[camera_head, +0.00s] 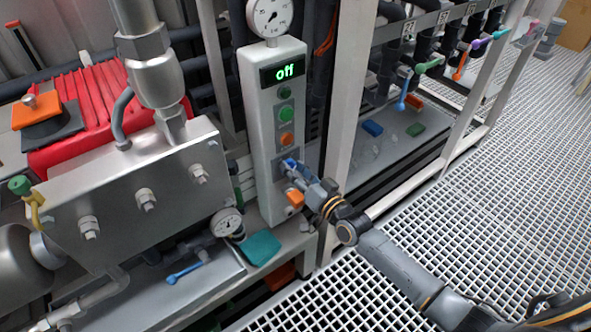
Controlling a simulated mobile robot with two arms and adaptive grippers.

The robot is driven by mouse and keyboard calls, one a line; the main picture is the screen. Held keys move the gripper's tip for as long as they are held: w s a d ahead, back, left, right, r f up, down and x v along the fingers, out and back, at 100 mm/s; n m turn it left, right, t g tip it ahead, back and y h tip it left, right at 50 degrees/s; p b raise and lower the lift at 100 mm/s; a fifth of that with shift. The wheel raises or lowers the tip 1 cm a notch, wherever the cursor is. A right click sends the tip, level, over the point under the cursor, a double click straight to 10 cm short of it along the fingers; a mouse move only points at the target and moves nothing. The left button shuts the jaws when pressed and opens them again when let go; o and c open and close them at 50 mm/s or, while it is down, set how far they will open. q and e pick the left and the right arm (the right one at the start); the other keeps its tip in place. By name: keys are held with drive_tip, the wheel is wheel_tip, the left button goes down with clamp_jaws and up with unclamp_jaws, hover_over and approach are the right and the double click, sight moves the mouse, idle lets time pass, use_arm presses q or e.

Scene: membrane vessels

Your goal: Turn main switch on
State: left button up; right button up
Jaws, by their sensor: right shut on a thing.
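The control box (261,146) is a tall pale grey panel with a small display (283,72) near its top that reads "off" in green. Below the display are round green buttons and an orange button (286,139). A blue knob (289,164), which looks like the main switch, sits on a dark plate lower on the panel. My right gripper (294,170) reaches in from the lower right and is shut on the blue knob. Its fingers partly hide the knob, so I cannot tell its exact angle. My left gripper is not in view.
A pressure gauge (270,16) tops the box, and an orange part (294,198) lies close below my gripper. A white frame post (347,110) stands just right of the box. Pipes and a steel block (130,195) fill the left. Open grating (480,220) lies at the right.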

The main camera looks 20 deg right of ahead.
drive_tip(key=o, duration=1.2)
drive_tip(key=shift+c, duration=0.2)
drive_tip(key=shift+s, duration=0.1)
drive_tip(key=v, duration=1.1)
drive_tip(key=shift+s+d, duration=0.15)
drive_tip(key=shift+s, duration=0.25)
